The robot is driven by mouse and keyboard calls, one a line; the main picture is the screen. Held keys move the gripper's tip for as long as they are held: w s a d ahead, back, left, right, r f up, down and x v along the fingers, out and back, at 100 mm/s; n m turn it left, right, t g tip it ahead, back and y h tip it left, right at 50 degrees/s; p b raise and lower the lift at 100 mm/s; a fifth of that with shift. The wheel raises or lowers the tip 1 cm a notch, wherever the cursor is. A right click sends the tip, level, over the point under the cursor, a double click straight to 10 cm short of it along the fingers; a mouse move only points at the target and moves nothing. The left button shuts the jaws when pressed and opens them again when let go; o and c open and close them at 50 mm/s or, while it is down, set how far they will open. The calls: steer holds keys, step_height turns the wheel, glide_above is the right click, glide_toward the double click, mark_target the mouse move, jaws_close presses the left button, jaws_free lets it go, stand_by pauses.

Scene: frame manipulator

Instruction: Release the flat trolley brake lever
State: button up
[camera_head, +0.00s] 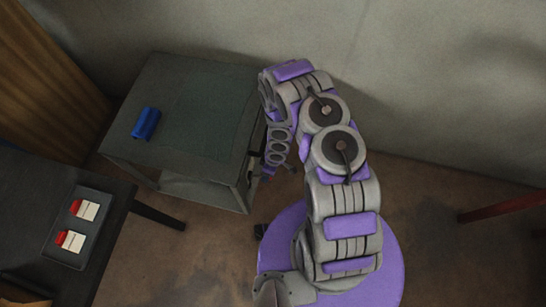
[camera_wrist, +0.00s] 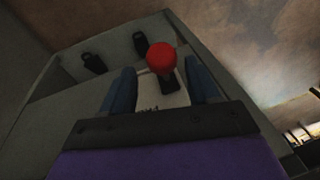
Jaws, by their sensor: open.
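A red ball knob (camera_wrist: 160,57) tops a short dark lever (camera_wrist: 169,82) in the wrist view. The lever stands in front of a pale plate (camera_wrist: 150,98) with partly hidden dark lettering. My gripper (camera_wrist: 161,68) is open, with one dark finger on each side of the knob and lever. I see gaps beside the knob; whether either finger touches the lever is unclear. In the head view, my gripper (camera_head: 268,172) hangs by the right side of a grey-green box-like trolley or cabinet (camera_head: 195,100). The lever does not show there.
A blue block (camera_head: 146,124) lies on the grey-green top. A dark table (camera_head: 100,190) at left bears a tray (camera_head: 60,235) with two red-and-white items. Two black fittings (camera_wrist: 93,63) (camera_wrist: 140,43) show near the lever. A red bar (camera_head: 500,207) is at right.

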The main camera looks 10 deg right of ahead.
steer(key=p+v, duration=0.2)
steer(key=v, duration=0.9)
steer(key=shift+d+r+p, duration=0.15)
steer(key=shift+r+p, duration=0.15)
steer(key=shift+r, duration=0.1)
steer(key=shift+w, duration=0.15)
steer(key=w+d+r+m+t+h, duration=0.1)
steer(key=w+d+r+t+h, duration=0.1)
steer(key=w+d+r, duration=0.4)
steer(key=s+d+r+m+h+b, duration=0.1)
steer(key=d+r+m+h, duration=0.3)
steer(key=r, duration=0.7)
steer(key=s+d+r+m+b, duration=0.15)
steer(key=d+r, duration=0.35)
steer(key=r, duration=0.7)
steer(key=s+r+m+g, duration=0.1)
steer(key=s+r+m, duration=0.3)
steer(key=s+r, duration=0.55)
steer(key=s+a+r+m+g+y+b, duration=0.1)
steer(key=s+a, duration=0.3)
steer(key=s, duration=0.4)
steer(key=s+a+r+m+y+b, duration=0.1)
steer(key=s+a+r, duration=0.3)
steer(key=s, duration=0.5)
steer(key=shift+g+y, duration=0.4)
steer(key=shift+y, duration=0.4)
steer(key=shift+s+a, duration=0.1)
